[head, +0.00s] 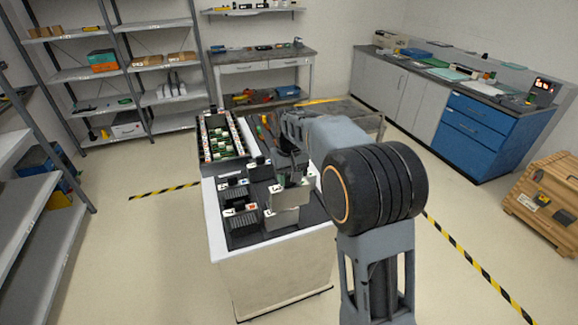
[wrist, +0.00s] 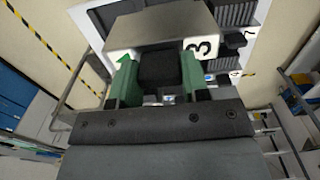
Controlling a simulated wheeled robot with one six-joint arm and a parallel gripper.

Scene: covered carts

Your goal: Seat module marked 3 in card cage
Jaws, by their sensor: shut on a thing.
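My gripper (head: 291,178) is shut on the module marked 3 (head: 287,217), a light grey block held above the white cart's top. In the wrist view, the green fingers of my gripper (wrist: 160,75) close from both sides on the dark grip of the module marked 3 (wrist: 150,30); its white label shows a black 3. The card cage (head: 243,136) appears to be the long dark frame with rows of green and white pieces, at the cart's far left. The module's underside and any slot below it are hidden.
The white cart (head: 275,265) carries black finned modules with white labels (head: 241,222) left of the held module. A workbench (head: 262,60) stands behind, a blue cabinet (head: 485,135) and a wooden crate (head: 545,195) at right, grey shelves (head: 75,75) at left. Floor around the cart is clear.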

